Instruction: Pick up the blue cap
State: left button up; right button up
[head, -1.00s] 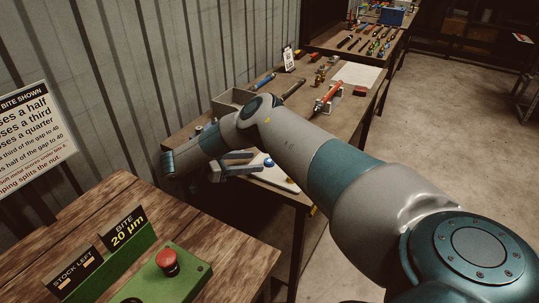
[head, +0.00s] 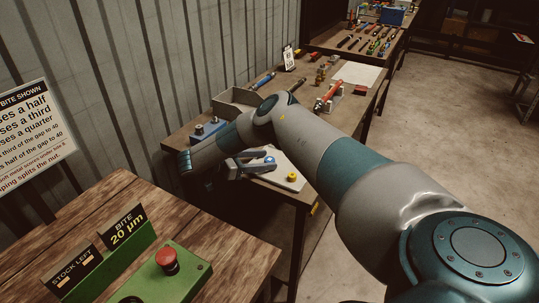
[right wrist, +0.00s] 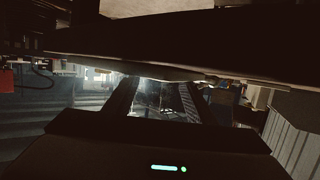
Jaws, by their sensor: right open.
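The blue cap (head: 270,160) is on the pale board (head: 291,185) at the near end of the long bench, beside a yellow cap (head: 292,177). It is partly hidden by my right gripper (head: 262,162), whose two grey fingers point right and reach it in the head view. The fingers are open; I cannot tell whether they touch the cap. In the right wrist view the two dark fingers (right wrist: 158,100) stand apart, and what lies between them is too dim to tell. My left gripper is not in view.
On the bench are a grey tray (head: 234,103), a blue fixture (head: 205,131) by the wall, and a red cylinder on a stand (head: 328,97). A wooden table with a green box and red button (head: 167,262) stands nearer. The floor at right is clear.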

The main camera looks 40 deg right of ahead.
jog(key=shift+c, duration=0.9)
jog(key=c, duration=0.9)
